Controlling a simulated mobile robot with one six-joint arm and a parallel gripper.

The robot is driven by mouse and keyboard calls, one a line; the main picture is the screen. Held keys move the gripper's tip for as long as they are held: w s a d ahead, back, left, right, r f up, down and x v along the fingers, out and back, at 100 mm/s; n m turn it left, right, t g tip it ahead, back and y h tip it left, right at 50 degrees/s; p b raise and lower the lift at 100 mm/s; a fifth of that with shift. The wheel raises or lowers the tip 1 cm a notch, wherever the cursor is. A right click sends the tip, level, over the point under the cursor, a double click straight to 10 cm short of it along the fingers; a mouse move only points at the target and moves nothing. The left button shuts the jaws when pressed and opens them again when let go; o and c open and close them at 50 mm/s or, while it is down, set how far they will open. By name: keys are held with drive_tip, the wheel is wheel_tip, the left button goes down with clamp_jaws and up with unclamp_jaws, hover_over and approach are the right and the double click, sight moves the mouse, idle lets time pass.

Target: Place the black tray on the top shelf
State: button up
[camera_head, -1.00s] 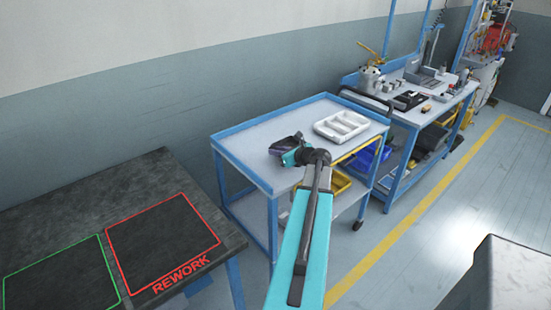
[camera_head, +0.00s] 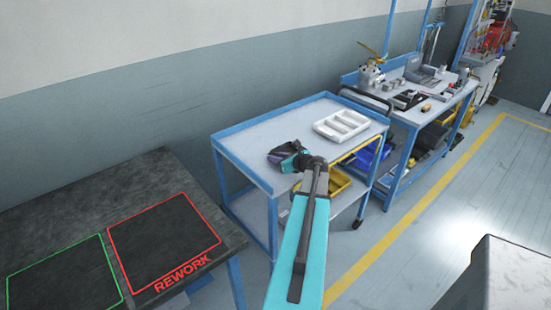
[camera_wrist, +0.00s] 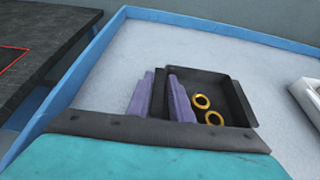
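The black tray (camera_wrist: 232,98) is a shallow open box with two gold rings (camera_wrist: 207,108) inside it. My gripper (camera_wrist: 162,97) has purple finger pads on either side of the tray's left wall and looks shut on it. In the head view, my gripper (camera_head: 290,157) and the dark tray are at the left part of the blue-framed cart's grey top shelf (camera_head: 262,133). The tray is at or just above the shelf surface; I cannot tell if it touches. My arm hides part of the cart.
A white divided tray (camera_head: 341,125) stands on the shelf to the right. A yellow bin (camera_head: 338,182) and blue bin (camera_head: 370,158) are lower down. A dark table (camera_head: 70,215) with a red REWORK outline is at left. A cluttered workbench (camera_head: 425,110) stands behind right.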

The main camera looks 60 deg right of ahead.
drive_tip(key=shift+o, duration=1.3)
drive_tip(key=shift+s+r, duration=0.1)
drive_tip(key=shift+r, duration=0.05)
drive_tip(key=shift+b+v, duration=1.25)
drive_tip(key=shift+v, duration=4.7)
drive_tip(key=shift+s, duration=0.1)
